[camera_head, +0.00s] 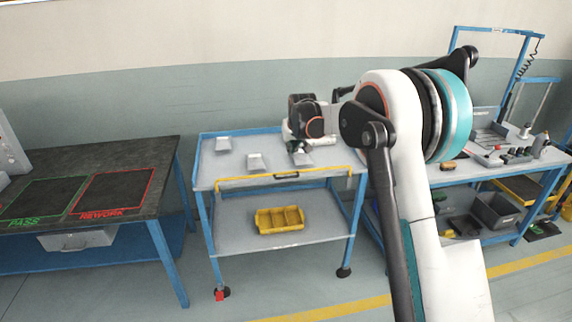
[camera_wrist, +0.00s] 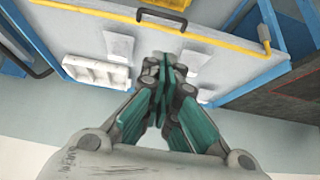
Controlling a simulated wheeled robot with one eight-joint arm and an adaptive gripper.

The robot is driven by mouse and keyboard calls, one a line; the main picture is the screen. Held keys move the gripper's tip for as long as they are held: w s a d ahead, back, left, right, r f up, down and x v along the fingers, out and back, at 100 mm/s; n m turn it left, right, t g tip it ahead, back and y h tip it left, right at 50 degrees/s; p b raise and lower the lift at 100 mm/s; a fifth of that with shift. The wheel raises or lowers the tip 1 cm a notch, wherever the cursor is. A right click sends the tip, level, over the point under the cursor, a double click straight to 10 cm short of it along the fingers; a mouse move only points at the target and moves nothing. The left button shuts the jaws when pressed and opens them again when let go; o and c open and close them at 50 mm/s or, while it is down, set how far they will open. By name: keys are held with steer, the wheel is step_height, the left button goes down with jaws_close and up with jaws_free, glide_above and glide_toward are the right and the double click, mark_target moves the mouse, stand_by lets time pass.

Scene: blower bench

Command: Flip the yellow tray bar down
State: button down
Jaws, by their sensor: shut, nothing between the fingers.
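The yellow tray bar (camera_head: 240,178) runs along the near edge of the top tray of a blue-framed cart (camera_head: 205,170). It has a black handle (camera_head: 286,175) at its middle. In the wrist view the yellow bar (camera_wrist: 228,42) crosses the top of the picture, with the black handle (camera_wrist: 162,18) on it. My gripper (camera_wrist: 168,68) is shut and empty, over the tray. Its fingertips are apart from the bar in the picture. In the head view my gripper (camera_head: 300,148) is behind the bar, and the wrist partly hides it.
Several pale pieces, such as one (camera_head: 256,162), lie on the tray. A white block (camera_wrist: 97,72) shows in the wrist view. A yellow bin (camera_head: 280,220) sits on the lower shelf. A dark bench (camera_head: 130,160) stands left, a tool bench (camera_head: 480,170) right.

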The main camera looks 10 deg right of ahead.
steer(key=w+f, duration=0.2)
steer(key=w, duration=0.1)
steer(key=shift+w+f, duration=0.25)
steer(key=shift+f, duration=0.1)
steer(key=b, duration=0.2)
glide_above(286, 173)
steer(key=s, duration=0.2)
step_height(286, 173, down, 8)
step_height(286, 173, down, 3)
steer(key=shift+s+r+b, duration=0.15)
steer(key=shift+b, duration=0.3)
steer(key=shift+s+f, duration=0.2)
steer(key=shift+f, duration=0.55)
